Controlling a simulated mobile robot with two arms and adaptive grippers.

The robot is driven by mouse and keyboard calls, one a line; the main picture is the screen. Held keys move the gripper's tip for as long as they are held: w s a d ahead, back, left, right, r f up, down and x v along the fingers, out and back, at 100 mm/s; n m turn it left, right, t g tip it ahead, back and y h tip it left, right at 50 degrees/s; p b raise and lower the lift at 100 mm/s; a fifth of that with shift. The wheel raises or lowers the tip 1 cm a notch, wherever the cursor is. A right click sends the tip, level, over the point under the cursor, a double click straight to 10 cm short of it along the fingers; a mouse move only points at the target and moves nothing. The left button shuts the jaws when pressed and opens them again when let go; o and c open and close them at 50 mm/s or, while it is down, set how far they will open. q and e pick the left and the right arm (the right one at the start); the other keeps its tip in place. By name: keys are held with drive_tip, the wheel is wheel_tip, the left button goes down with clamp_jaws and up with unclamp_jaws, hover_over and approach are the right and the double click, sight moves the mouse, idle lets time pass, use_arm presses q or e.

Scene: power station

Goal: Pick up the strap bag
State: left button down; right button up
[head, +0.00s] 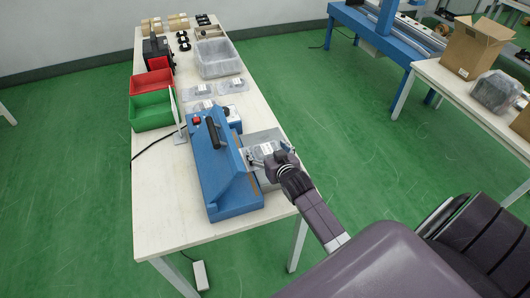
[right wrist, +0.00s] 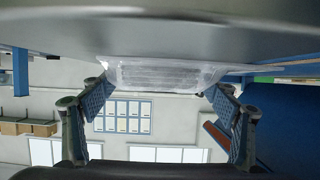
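The strap bag is a clear plastic bag with a pale label. In the head view the bag (head: 264,147) lies on a grey metal tray (head: 268,135) at the right side of the blue sealing machine (head: 222,172). My right gripper (head: 270,154) is over the tray at the bag. In the right wrist view the bag (right wrist: 160,75) rests against the metal surface. The right gripper's fingers (right wrist: 160,92) are spread wide, one on each side of the bag; I cannot tell whether they touch it. My left gripper is not in view.
A red bin (head: 152,82) and a green bin (head: 152,111) stand on the table's left side. A clear tray (head: 217,58) and several small bags lie farther back. A second table with a cardboard box (head: 473,47) is at the right. Green floor lies between.

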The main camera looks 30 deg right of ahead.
drive_tip(key=c, duration=1.2)
drive_tip(key=shift+r, duration=0.15)
